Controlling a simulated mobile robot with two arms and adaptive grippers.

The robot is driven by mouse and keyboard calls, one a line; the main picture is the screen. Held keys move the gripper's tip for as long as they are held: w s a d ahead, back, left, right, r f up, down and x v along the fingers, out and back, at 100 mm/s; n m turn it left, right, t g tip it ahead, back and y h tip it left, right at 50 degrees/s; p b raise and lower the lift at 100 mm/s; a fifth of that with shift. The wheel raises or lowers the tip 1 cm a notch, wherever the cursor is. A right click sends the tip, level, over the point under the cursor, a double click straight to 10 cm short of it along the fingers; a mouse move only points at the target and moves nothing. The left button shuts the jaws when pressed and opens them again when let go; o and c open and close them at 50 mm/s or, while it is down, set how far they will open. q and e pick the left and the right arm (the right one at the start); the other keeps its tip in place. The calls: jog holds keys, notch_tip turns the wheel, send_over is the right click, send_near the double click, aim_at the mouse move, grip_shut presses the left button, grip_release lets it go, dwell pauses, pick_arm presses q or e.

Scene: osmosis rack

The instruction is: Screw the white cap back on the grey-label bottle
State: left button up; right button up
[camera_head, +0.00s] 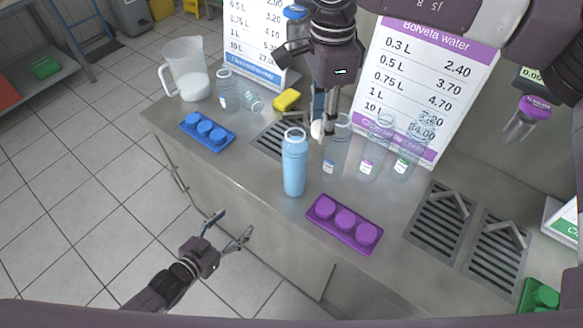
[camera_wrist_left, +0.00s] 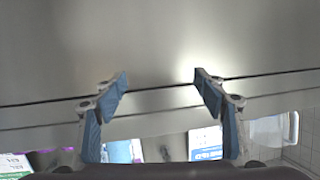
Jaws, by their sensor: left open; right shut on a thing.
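My right gripper (camera_head: 325,130) comes down from the top and is shut on the white cap (camera_head: 317,129). The cap is beside the upper part of a clear bottle with a blue label (camera_head: 329,166); I cannot tell whether they touch. My left gripper (camera_head: 229,231) is open and empty, low in front of the counter; its spread blue-padded fingers also show in the left wrist view (camera_wrist_left: 160,85). Two more clear bottles stand right of it, with a purple label (camera_head: 367,165) and a green label (camera_head: 401,166). A clear bottle (camera_head: 227,91) stands far left. No grey label is clearly readable.
The steel counter (camera_head: 270,190) holds a light-blue flask (camera_head: 294,168), purple cap tray (camera_head: 345,224), blue cap tray (camera_head: 207,132), yellow sponge (camera_head: 286,100), another clear bottle (camera_head: 253,103) and a jug (camera_head: 187,70). A price sign (camera_head: 430,75) stands behind. Drain grates (camera_head: 439,218) lie right.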

pick_arm(q)
jog(key=d+r+h, duration=0.1)
jog(key=r, duration=0.2)
jog(key=d+r+m+h, duration=0.1)
jog(key=d+r, duration=0.1)
jog(key=r, duration=0.2)
jog(key=d+r, duration=0.1)
jog(key=r, duration=0.2)
jog(key=shift+w+d+r+t+h+p, duration=0.2)
jog(key=shift+d+r+t+h+p, duration=0.05)
jog(key=shift+t+h+p, duration=0.15)
jog(key=m+h, duration=0.2)
jog(key=h, duration=0.2)
send_near(286, 173)
jog(key=shift+w+d+r+p, duration=0.2)
jog(key=shift+d+p, duration=0.05)
jog(key=shift+p, duration=0.1)
pick_arm(e)
jog(key=w+a+r+m, duration=0.3)
jog(key=a+r+m, duration=0.2)
jog(key=m, duration=0.2)
jog(key=shift+m, duration=0.4)
jog(key=shift+a+f, duration=0.1)
pick_arm(q)
jog(key=x, duration=1.2)
jog(key=shift+w+f, duration=0.1)
jog(key=shift+f, duration=0.1)
jog(key=shift+a, duration=0.1)
jog(key=shift+c, duration=0.7)
